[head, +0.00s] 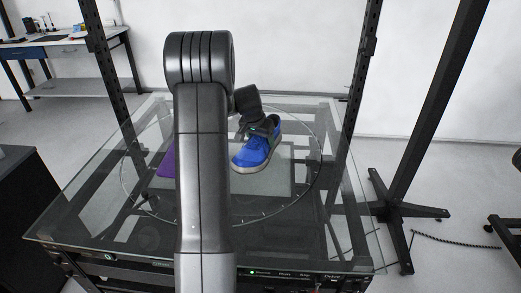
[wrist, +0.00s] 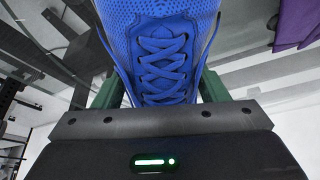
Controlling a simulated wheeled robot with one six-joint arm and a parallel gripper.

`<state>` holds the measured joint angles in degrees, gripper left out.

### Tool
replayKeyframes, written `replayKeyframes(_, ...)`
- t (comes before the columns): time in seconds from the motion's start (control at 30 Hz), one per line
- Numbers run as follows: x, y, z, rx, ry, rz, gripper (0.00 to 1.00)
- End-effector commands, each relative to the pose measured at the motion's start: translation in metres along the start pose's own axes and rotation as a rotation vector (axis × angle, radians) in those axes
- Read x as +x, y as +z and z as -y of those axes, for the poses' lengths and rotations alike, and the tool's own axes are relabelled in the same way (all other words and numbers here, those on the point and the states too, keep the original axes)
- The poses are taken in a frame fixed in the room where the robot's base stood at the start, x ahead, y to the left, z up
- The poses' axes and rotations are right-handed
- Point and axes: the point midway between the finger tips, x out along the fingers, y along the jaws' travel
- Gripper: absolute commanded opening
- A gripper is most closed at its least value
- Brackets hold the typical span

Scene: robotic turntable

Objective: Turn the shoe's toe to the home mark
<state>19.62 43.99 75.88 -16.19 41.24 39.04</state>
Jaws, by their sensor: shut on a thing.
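A blue shoe (head: 256,150) with a grey-white sole stands on the glass turntable (head: 310,190). In the head view its toe points toward the front left. My gripper (head: 262,130) comes down over the shoe from behind my arm. In the wrist view the shoe (wrist: 160,45) with its blue laces fills the upper middle. The green fingers of my gripper (wrist: 160,92) lie on either side of it, shut on it. The fingertips are hidden by the shoe. I cannot make out which mark on the ring is the home mark.
A purple thing (head: 167,163) lies on the turntable to the left, partly behind my arm; purple also shows in the wrist view (wrist: 296,22). Black posts (head: 362,70) rise beside the glass table. A control strip (head: 290,273) with a green light runs along the front edge.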

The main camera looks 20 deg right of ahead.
Motion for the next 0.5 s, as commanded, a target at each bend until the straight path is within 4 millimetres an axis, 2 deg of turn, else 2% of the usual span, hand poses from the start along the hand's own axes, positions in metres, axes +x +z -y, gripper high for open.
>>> replayKeyframes(0.1, -0.023, -0.01, 0.001, 0.002, -0.003, -0.005, 0.3)
replayKeyframes(0.27, -0.038, -0.018, 0.001, -0.004, -0.002, -0.001, 0.3)
replayKeyframes(0.37, -0.028, -0.021, 0.003, -0.022, -0.008, 0.004, 0.3)
replayKeyframes(0.5, 0.004, -0.022, 0.007, -0.063, -0.023, 0.006, 0.3)
